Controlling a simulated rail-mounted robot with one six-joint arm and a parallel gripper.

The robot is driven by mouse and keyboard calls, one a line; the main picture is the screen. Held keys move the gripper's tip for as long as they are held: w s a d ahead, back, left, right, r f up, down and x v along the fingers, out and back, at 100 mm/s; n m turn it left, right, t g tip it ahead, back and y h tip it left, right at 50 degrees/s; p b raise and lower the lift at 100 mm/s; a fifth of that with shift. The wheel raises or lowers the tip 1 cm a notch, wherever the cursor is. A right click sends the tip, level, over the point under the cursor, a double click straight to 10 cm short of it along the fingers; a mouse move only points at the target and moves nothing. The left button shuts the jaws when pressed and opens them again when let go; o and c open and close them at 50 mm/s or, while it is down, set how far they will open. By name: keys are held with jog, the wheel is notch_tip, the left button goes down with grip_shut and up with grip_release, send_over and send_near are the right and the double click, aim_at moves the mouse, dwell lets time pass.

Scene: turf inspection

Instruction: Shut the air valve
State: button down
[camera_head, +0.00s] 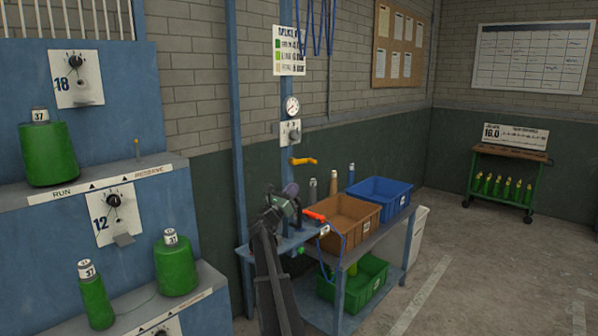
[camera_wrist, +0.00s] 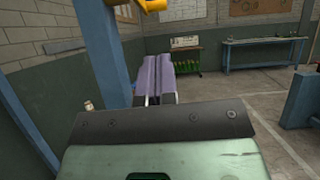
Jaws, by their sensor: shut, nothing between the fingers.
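The air valve has a yellow lever (camera_head: 303,161) on a blue upright, below a round gauge (camera_head: 291,106) and a grey regulator box (camera_head: 290,132). The lever lies roughly level, across the upright, and points right. In the wrist view part of the yellow lever (camera_wrist: 153,5) shows at the top edge, cut off by the frame. My gripper (camera_head: 291,189) is below the lever in the head view and appears apart from it. In the wrist view its purple fingers (camera_wrist: 159,65) are together, with nothing between them.
A workbench below holds a brown bin (camera_head: 343,222), a blue bin (camera_head: 380,191) and an orange-handled item (camera_head: 315,215). A green bin (camera_head: 352,283) sits on its lower shelf. A blue rack (camera_head: 85,190) with green cylinders stands at left. Open floor lies at right.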

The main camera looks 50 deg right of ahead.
aim_at(306, 162)
jog(key=p+x, duration=0.5)
jog(key=x, duration=0.5)
jog(key=shift+m, duration=0.3)
jog(key=shift+s+d, duration=0.1)
jog(key=shift+d+r+p, duration=0.25)
jog(key=shift+r+p, duration=0.5)
